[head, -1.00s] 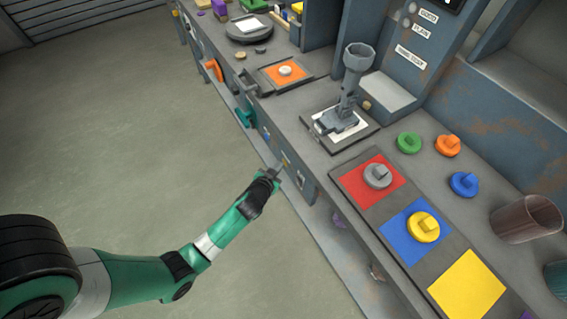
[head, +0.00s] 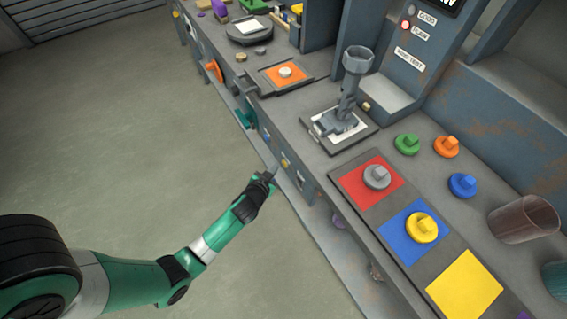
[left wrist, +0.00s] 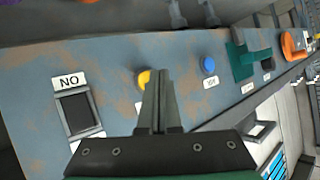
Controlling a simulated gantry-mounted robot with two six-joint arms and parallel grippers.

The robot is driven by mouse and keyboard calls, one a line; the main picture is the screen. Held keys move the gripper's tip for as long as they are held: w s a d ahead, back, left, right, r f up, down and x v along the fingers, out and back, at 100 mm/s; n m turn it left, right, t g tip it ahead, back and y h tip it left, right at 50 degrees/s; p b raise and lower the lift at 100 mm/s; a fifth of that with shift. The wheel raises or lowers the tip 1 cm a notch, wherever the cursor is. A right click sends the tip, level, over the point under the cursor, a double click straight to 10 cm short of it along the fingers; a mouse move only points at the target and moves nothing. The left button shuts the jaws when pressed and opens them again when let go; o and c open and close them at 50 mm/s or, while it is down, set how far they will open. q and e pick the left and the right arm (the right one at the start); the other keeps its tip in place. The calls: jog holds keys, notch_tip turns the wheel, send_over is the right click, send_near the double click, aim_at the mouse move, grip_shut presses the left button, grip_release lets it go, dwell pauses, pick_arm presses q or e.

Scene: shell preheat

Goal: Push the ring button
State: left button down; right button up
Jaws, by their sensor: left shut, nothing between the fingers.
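The front panel below the bench carries a yellow button (head: 285,163) and a blue button (left wrist: 208,65). In the left wrist view the yellow button (left wrist: 143,80) is partly hidden behind my fingers. I see no readable label naming the ring button; a small label under the blue one is too small to read. My left gripper (head: 268,176) is shut and empty, just in front of the panel near the yellow button, apparently a little apart from it. Its fingers (left wrist: 161,80) point at the panel. My right gripper is in neither view.
A teal handle (left wrist: 241,60) and an orange one (left wrist: 291,45) stick out to the right. The floor (head: 120,130) is clear.

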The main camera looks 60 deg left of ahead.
pick_arm(q)
jog(key=s+p, duration=0.2)
jog(key=s, duration=0.3)
dwell(0.4)
dwell(0.8)
